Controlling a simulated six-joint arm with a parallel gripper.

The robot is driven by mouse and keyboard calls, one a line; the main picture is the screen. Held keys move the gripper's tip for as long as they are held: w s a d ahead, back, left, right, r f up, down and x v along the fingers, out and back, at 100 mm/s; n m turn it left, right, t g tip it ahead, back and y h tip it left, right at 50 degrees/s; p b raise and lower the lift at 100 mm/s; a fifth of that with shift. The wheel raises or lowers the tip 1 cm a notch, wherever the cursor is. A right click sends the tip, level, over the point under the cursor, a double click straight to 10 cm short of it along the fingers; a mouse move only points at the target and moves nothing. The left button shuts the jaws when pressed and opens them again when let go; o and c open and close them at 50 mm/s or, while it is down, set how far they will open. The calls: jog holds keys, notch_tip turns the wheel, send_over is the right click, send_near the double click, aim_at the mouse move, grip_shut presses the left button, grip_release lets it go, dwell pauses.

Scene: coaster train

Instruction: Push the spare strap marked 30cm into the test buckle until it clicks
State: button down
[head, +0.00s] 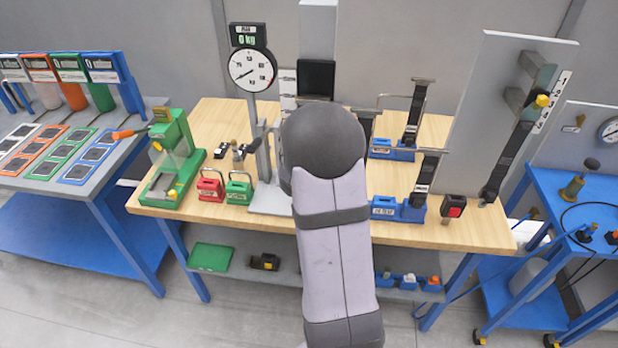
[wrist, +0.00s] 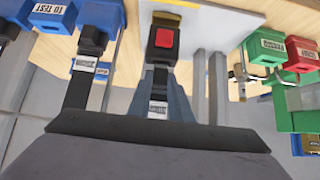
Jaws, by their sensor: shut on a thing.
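In the wrist view a black strap (wrist: 160,78) with a white label hangs at the middle, and its label is too small to read. Its far end meets the test buckle (wrist: 164,38), a black block with a red button, on a light plate. I cannot tell whether the tongue is inside the buckle or only lined up at its mouth. My gripper (wrist: 160,95) is shut on the strap, its grey-blue fingers on both sides of it. In the head view my arm hides the gripper, this strap and the test buckle.
Grey posts (wrist: 210,85) stand close beside the strap. Blue holders (head: 398,208) with upright straps are to the right, red (head: 210,186) and green (head: 239,190) blocks to the left. Another red-button buckle (head: 453,206) sits near the bench's right end. A dial gauge (head: 252,71) stands behind.

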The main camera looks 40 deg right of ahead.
jog(key=shift+f+b, duration=0.7)
jog(key=shift+f, duration=0.2)
jog(key=c, duration=1.5)
grip_release()
jog(key=shift+c, duration=0.2)
jog(key=p+v, duration=0.1)
jog(key=v, duration=0.6)
jog(key=shift+s+a+r, duration=0.1)
